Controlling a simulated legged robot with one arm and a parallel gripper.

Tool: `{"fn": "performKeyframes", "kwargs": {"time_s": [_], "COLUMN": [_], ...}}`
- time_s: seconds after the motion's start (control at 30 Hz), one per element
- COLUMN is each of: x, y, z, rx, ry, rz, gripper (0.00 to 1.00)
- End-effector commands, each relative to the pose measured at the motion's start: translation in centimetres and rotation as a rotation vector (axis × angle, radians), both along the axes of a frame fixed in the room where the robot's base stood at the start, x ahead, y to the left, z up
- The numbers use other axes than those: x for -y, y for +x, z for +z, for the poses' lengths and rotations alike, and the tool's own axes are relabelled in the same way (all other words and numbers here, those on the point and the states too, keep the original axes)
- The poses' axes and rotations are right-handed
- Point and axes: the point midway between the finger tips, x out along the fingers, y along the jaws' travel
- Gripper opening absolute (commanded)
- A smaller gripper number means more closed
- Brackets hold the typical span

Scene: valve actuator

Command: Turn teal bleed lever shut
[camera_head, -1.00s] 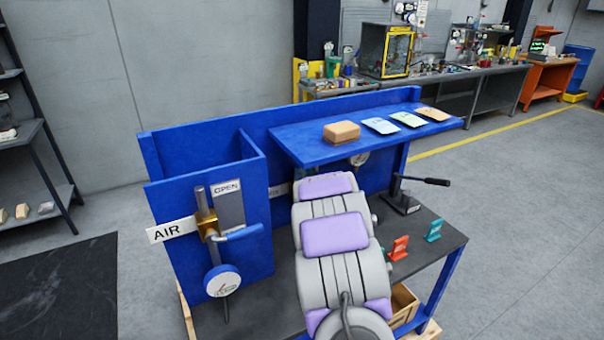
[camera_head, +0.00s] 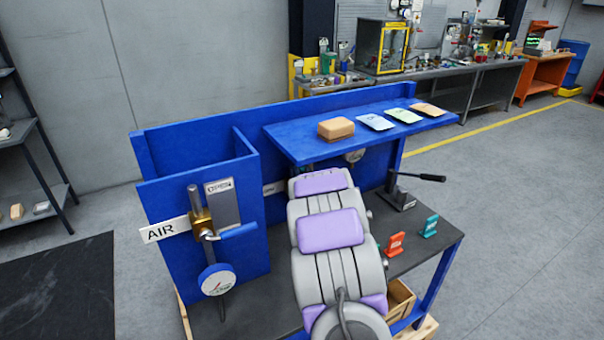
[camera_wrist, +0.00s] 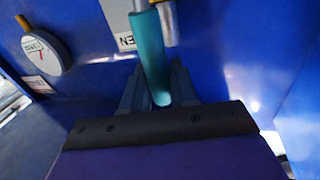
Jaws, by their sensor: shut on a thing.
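In the wrist view, the teal bleed lever (camera_wrist: 149,48) is a smooth rounded bar running up from between my gripper's fingers toward a metal fitting (camera_wrist: 168,22). My gripper (camera_wrist: 158,80) is shut on its lower end, with a dark finger on each side. In the head view, my grey and purple arm reaches toward the blue stand and hides the gripper and the teal lever.
A blue panel holds an AIR pipe with a brass valve (camera_head: 201,222), a blue handle (camera_head: 237,231) and a round gauge (camera_head: 217,280). A blue shelf (camera_head: 290,145) overhangs behind my arm.

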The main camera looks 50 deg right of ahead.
Motion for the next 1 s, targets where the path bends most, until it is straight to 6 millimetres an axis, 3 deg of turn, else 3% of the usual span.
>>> {"fn": "performKeyframes", "kwargs": {"time_s": [0.47, 1.0], "x": [1.1, 5.2], "y": [-0.3, -1.7], "z": [0.3, -1.3], "rx": [0.034, 0.179], "ry": [0.112, 0.566], "rz": [-0.003, -0.006], "gripper": [0.0, 0.0]}}
